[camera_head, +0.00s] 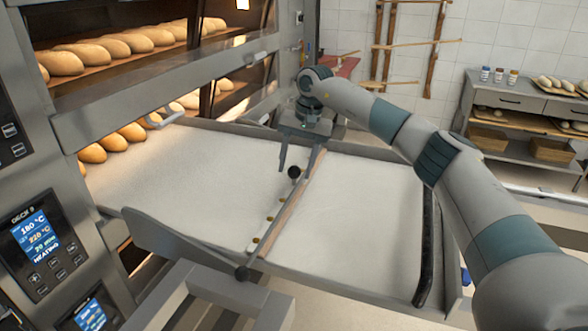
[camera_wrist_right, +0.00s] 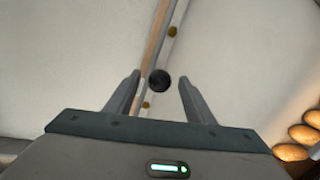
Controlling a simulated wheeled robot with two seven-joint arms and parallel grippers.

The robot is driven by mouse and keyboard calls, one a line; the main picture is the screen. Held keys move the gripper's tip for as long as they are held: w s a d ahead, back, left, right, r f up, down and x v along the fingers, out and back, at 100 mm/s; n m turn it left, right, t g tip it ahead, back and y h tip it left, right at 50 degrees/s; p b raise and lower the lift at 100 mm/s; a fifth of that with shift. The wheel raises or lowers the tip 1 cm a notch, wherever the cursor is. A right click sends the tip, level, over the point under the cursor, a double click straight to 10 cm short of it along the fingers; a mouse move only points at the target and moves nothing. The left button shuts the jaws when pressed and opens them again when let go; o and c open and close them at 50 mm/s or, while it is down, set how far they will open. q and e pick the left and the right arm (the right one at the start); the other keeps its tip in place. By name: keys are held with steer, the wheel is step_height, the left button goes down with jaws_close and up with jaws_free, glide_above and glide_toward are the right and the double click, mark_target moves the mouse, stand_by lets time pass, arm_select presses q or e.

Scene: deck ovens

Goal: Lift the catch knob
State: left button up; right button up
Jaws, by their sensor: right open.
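The catch knob is a small black ball (camera_head: 294,172) on the wooden-edged crossbar (camera_head: 285,205) of the loader. In the right wrist view the knob (camera_wrist_right: 159,81) lies between the fingertips, with a gap on each side. My right gripper (camera_head: 298,163) is open and points down over the crossbar, its fingers around the knob without visible contact. The fingers also show in the right wrist view (camera_wrist_right: 160,88). How far the knob lies below the fingertips is hard to tell. My left gripper is not in view.
The loader's pale cloth bed (camera_head: 180,185) reaches into the deck oven on the left, where loaves (camera_head: 130,133) sit. A black handle bar (camera_head: 427,245) runs along its right end. A grey side bench (camera_head: 515,100) with jars stands at the back right.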

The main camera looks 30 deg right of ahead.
steer(key=shift+w+a+f+p, duration=0.1)
steer(key=shift+f+p, duration=0.05)
steer(key=shift+f, duration=0.55)
steer(key=shift+w+a+f+p, duration=0.1)
steer(key=shift+f+p, duration=0.05)
steer(key=shift+f, duration=0.5)
jaws_close()
steer(key=shift+r, duration=1.1)
jaws_free()
steer(key=shift+r, duration=0.1)
